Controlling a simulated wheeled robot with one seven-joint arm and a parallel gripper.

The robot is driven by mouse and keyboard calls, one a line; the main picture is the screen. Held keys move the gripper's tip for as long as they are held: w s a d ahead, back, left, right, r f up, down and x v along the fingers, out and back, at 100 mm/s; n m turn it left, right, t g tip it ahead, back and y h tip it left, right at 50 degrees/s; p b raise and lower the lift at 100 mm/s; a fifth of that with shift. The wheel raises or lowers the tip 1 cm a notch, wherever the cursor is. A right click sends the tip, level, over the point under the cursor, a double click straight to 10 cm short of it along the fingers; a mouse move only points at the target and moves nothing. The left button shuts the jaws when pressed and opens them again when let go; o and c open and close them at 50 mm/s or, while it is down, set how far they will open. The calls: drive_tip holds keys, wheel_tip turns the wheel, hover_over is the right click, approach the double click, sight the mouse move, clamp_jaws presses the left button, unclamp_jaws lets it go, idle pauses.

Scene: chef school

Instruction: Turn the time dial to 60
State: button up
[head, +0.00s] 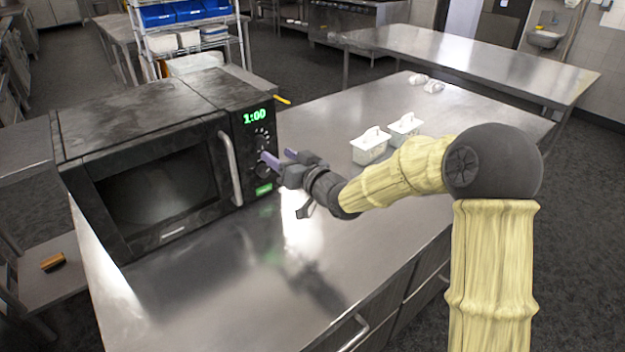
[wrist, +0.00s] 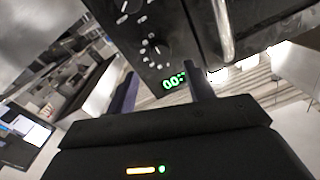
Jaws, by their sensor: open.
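The black microwave (head: 150,150) stands on the steel counter with its door shut. Its green display (head: 255,115) reads 1:00; it also shows, turned over and partly hidden by a finger, in the wrist view (wrist: 173,81). A round dial (wrist: 155,50) with white marks around it sits beside the display; which knob is the time dial cannot be read. A second knob (wrist: 130,7) shows at the top edge. My gripper (head: 278,157) is open with purple fingers at the control panel. In the wrist view its fingertips (wrist: 161,71) point toward the panel, apart, with nothing visibly held.
The microwave's door handle (head: 231,168) stands out just left of the panel. Two white containers (head: 370,145) (head: 405,127) sit on the counter right of and behind my gripper. The counter (head: 215,290) is clear in front of the microwave.

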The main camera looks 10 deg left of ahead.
drive_tip(key=v, duration=1.1)
drive_tip(key=shift+s+b, duration=0.2)
drive_tip(key=shift+b, duration=0.2)
drive_tip(key=shift+d, duration=0.1)
